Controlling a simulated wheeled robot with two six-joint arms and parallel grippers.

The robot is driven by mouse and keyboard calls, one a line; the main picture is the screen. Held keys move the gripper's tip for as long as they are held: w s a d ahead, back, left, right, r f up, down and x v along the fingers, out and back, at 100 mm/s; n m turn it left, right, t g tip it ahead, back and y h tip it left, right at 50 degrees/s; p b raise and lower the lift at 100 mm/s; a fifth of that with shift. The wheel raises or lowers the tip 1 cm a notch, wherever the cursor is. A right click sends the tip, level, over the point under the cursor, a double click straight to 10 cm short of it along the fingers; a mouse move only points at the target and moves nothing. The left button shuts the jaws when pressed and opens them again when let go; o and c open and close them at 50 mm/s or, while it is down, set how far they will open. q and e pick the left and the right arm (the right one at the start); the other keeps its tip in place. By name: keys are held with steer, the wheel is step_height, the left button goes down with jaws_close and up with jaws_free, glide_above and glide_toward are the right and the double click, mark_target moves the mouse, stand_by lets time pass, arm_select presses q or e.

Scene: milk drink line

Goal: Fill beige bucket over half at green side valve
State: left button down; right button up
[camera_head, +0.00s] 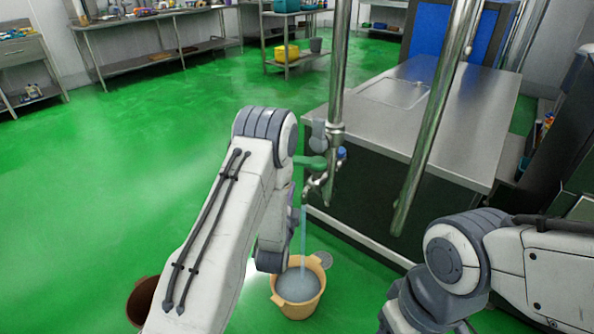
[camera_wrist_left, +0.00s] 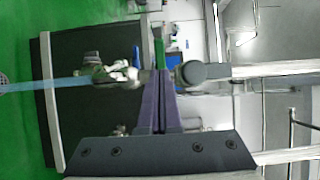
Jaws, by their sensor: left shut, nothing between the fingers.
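The beige bucket (camera_head: 318,300) stands upright on the green floor under the side valve (camera_head: 318,185). A pale water stream (camera_head: 303,240) runs from the valve down into it. Water (camera_head: 297,284) covers its inside, with the surface below the rim; the exact level is hard to judge. The valve's green handle (camera_head: 308,162) sticks out to the left of the pipe. In the left wrist view, my left gripper (camera_wrist_left: 161,74) is shut and empty, its purple fingertips close to the green handle (camera_wrist_left: 159,50); contact is unclear. The stream (camera_wrist_left: 65,83) shows there too. My right gripper is out of view.
Vertical steel pipes (camera_head: 337,75) and a slanted pipe (camera_head: 432,120) stand before a steel-topped counter (camera_head: 440,125). A blue handle (camera_head: 341,153) sits beside the valve. A brown bucket (camera_head: 138,303) is partly hidden by my left arm. Open green floor (camera_head: 110,180) lies left.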

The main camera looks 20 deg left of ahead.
mark_target(299, 165)
arm_select(q)
steer(key=w, duration=0.3)
steer(key=w+a, duration=0.1)
steer(key=w, duration=0.5)
steer(key=shift+w+a, duration=0.25)
steer(key=shift+a, duration=0.1)
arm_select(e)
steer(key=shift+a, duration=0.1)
